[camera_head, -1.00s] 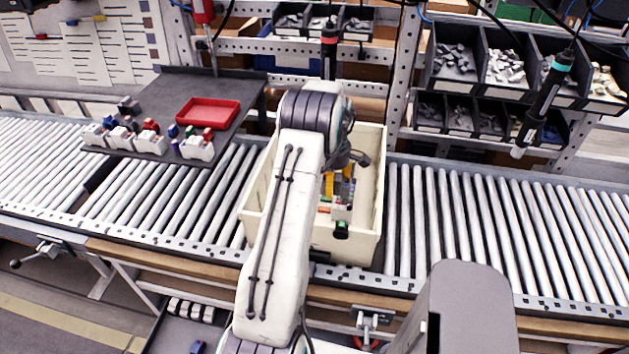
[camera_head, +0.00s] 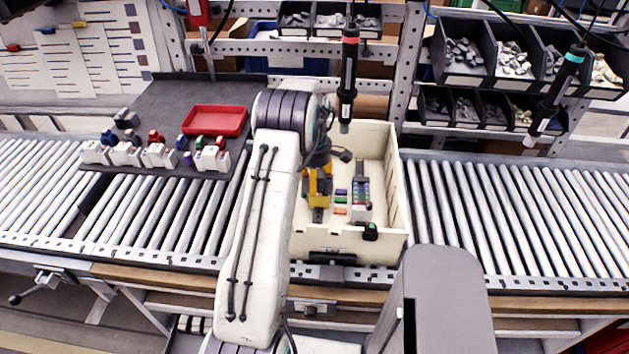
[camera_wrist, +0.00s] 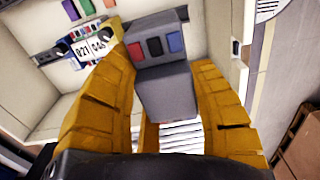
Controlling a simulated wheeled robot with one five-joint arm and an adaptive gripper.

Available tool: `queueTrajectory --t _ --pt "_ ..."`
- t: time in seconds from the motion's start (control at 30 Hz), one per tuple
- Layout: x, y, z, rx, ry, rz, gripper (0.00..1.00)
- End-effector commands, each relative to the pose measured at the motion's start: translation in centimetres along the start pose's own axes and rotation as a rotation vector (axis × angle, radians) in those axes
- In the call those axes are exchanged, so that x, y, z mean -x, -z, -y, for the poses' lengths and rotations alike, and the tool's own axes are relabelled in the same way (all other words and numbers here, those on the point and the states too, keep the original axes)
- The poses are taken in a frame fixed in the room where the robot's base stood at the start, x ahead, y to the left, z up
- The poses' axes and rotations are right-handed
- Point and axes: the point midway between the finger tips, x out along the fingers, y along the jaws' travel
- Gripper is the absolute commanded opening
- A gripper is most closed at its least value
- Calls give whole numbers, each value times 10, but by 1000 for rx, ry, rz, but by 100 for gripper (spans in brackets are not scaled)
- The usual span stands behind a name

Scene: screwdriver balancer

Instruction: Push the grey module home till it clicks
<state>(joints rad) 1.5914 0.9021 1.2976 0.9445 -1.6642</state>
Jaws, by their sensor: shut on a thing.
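My gripper (camera_wrist: 163,75) has yellow fingers, shut on the sides of the grey module (camera_wrist: 165,95). A blue-and-yellow device with a white number label (camera_wrist: 90,47) lies beyond the module at the upper left in the wrist view. Whether the module touches anything beneath is hidden.
Coloured strips (camera_head: 341,198) and a grey stack of parts (camera_head: 362,190) sit in the tote right of my gripper. A black screwdriver (camera_head: 348,75) hangs over the tote's back. A dark shelf with a red tray (camera_head: 214,120) stands left. Rollers on the right are clear.

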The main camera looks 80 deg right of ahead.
Motion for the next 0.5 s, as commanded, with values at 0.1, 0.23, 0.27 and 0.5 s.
queueTrajectory --t 0.1,0.23,0.27,0.5 --pt "-4 -1 0 -1 0 0 13" --pt "-12 0 0 -1 0 0 13" --pt "-15 0 0 -1 1 0 13" --pt "-39 0 0 -1 0 0 13"
